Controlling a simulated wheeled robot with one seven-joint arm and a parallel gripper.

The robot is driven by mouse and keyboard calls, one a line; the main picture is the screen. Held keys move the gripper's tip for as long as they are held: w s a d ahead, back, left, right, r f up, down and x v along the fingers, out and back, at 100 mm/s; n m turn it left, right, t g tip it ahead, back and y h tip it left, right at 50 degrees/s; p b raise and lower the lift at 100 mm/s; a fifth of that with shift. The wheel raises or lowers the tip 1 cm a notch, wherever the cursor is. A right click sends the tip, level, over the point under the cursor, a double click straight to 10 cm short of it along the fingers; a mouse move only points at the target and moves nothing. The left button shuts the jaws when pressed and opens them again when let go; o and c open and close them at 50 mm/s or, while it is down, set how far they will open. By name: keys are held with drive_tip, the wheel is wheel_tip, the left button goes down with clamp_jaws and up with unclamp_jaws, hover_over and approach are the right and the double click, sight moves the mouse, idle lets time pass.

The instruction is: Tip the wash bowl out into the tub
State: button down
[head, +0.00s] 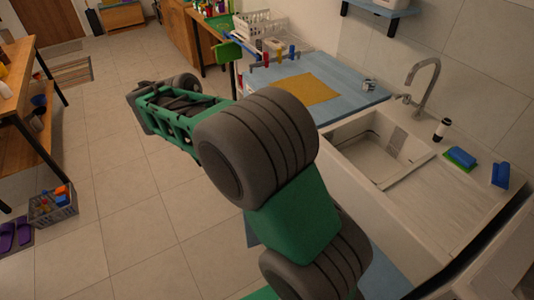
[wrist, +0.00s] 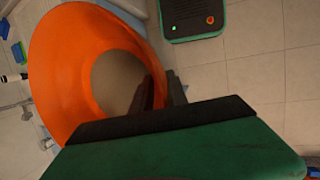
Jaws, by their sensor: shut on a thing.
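In the wrist view the wash bowl (wrist: 62,60) is orange and wide-rimmed, and I look into its mouth. A round greyish-beige area (wrist: 118,78) shows inside it; I cannot tell whether that is liquid or the bottom. My gripper (wrist: 163,92) is shut on the right side of the bowl's rim, its dark fingers partly hidden. In the head view my arm hides the gripper and the bowl. No separate tub is plain; a white sink basin (head: 374,150) is at the right, and I cannot tell whether it is the tub.
A tap (head: 427,85) stands behind the basin. A dark-and-white bottle (head: 441,130), a green-blue sponge (head: 460,158) and a blue block (head: 500,175) are on the sink's right side. A yellow cloth (head: 305,89) lies on the blue counter (head: 345,80). The tiled floor at left is mostly clear.

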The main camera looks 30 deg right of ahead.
idle(0.3)
drive_tip(key=w+d+f+n, duration=0.1)
drive_tip(key=w+d, duration=0.1)
drive_tip(key=d, duration=0.1)
drive_tip(key=w+d+f, duration=0.1)
drive_tip(key=w+d, duration=0.1)
drive_tip(key=d, duration=0.2)
drive_tip(key=w+d+f+n, duration=0.1)
drive_tip(key=w+d, duration=0.2)
drive_tip(key=shift+d+f+n+t+h, duration=0.25)
drive_tip(key=shift+f+n+t+h, duration=0.05)
drive_tip(key=shift+f+t, duration=0.1)
drive_tip(key=w+d+f+n, duration=0.1)
drive_tip(key=w+d+f, duration=0.1)
drive_tip(key=d, duration=0.3)
drive_tip(key=w+d+f+n, duration=0.1)
drive_tip(key=w+d, duration=0.1)
drive_tip(key=d, duration=0.4)
drive_tip(key=n+t+b, duration=0.1)
drive_tip(key=n+t, duration=0.1)
drive_tip(key=n, duration=0.3)
hover_over(328, 144)
wheel_tip(328, 144, down, 6)
drive_tip(key=shift+f, duration=0.1)
